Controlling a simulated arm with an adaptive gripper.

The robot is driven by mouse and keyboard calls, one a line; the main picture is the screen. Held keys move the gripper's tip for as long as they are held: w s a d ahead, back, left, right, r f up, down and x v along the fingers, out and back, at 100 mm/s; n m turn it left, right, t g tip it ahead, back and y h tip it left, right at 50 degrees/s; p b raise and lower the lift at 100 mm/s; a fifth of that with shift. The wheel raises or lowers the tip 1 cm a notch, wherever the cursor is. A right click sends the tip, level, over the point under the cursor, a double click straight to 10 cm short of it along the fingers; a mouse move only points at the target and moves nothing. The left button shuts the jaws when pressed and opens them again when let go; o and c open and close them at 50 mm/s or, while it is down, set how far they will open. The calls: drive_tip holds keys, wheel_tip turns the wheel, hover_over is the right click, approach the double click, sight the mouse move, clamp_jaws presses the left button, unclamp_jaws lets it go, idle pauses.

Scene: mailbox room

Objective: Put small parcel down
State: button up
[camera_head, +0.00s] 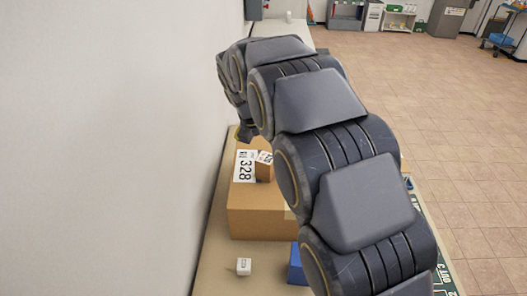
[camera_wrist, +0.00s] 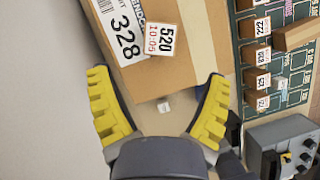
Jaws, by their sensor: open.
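The small parcel (camera_head: 264,171) is a little brown box with a white label, standing on top of a large brown box (camera_head: 262,222) near its 328 label. In the wrist view, the small parcel's label (camera_wrist: 162,41) reads 520 and 10:05, beside the large box's 328 label (camera_wrist: 122,32). My gripper (camera_wrist: 157,76) is open, its yellow-padded fingers spread wide on either side of the lower brown edge. Nothing shows gripped between them. In the head view my arm hides most of the gripper. The exact gap between fingers and parcel cannot be told.
A wall (camera_head: 110,150) runs close along the left. A small white cube (camera_head: 244,266) and a blue box (camera_head: 296,266) are on the counter in front of the large box. A green board with numbered labels (camera_wrist: 290,90) and a grey device (camera_wrist: 283,140) lie to the right.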

drive_tip(key=s+d+r+m+g, duration=0.1)
drive_tip(key=s+d+r+m, duration=0.1)
drive_tip(key=s+d+m, duration=0.4)
drive_tip(key=s+d+r+m+g, duration=0.2)
drive_tip(key=s+d+r+m, duration=0.15)
drive_tip(key=s+m, duration=0.45)
drive_tip(key=s+d+f+m+g, duration=0.1)
drive_tip(key=s+d+m, duration=0.1)
drive_tip(key=s+m, duration=0.6)
drive_tip(key=s+d+f+m+g+y, duration=0.1)
drive_tip(key=s+d+m, duration=0.1)
drive_tip(key=s+m, duration=0.7)
drive_tip(key=s, duration=0.6)
drive_tip(key=shift+s+m+g+y, duration=0.3)
drive_tip(key=shift+c, duration=1.3)
drive_tip(key=shift+f, duration=0.1)
